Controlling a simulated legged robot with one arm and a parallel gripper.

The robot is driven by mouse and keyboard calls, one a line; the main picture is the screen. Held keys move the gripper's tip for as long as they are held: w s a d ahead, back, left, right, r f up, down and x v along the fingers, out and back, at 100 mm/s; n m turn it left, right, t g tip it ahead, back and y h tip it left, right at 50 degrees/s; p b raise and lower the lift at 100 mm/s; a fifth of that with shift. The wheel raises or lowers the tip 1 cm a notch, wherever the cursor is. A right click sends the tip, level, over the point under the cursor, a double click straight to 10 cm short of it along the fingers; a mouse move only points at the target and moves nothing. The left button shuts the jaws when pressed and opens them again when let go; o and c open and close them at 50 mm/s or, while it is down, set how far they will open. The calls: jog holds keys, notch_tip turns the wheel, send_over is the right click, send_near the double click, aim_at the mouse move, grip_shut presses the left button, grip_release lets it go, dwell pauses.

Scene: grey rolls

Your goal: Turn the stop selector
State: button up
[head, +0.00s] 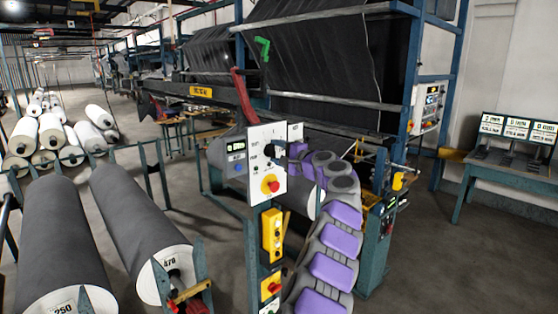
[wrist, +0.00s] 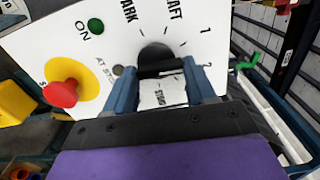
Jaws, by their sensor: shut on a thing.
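The stop selector is a black rotary knob (wrist: 158,55) on a white control panel (wrist: 215,45). The wrist view shows markings around it, including 1, 2 and partly hidden words, one ending in "ARK" and one in "AFT". My gripper (wrist: 160,74) has its two blue fingers on either side of the knob and is shut on it. The head view shows the white panel (head: 266,190) on a post, with my gripper (head: 276,150) reaching its right side from the right. The fingers there hide most of the knob, so its exact pointing is unclear.
A red mushroom button (wrist: 62,93) on a yellow base and a green ON button (wrist: 96,26) share the panel. A yellow button box (head: 271,235) hangs below. Large grey rolls (head: 132,220) lie left. A desk with screens (head: 510,130) stands right, with clear floor before it.

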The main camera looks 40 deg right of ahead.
jog(key=n+b, duration=0.1)
jog(key=f+n, duration=0.1)
jog(key=n, duration=0.1)
jog(key=shift+a+b, duration=0.1)
jog(key=shift+b, duration=0.25)
jog(key=shift+r+n+b, duration=0.1)
jog(key=shift+n+b, duration=0.3)
jog(key=shift+n, duration=0.4)
jog(key=o, duration=1)
jog(key=shift+o, duration=0.2)
jog(key=shift+r, duration=0.2)
jog(key=shift+s, duration=0.15)
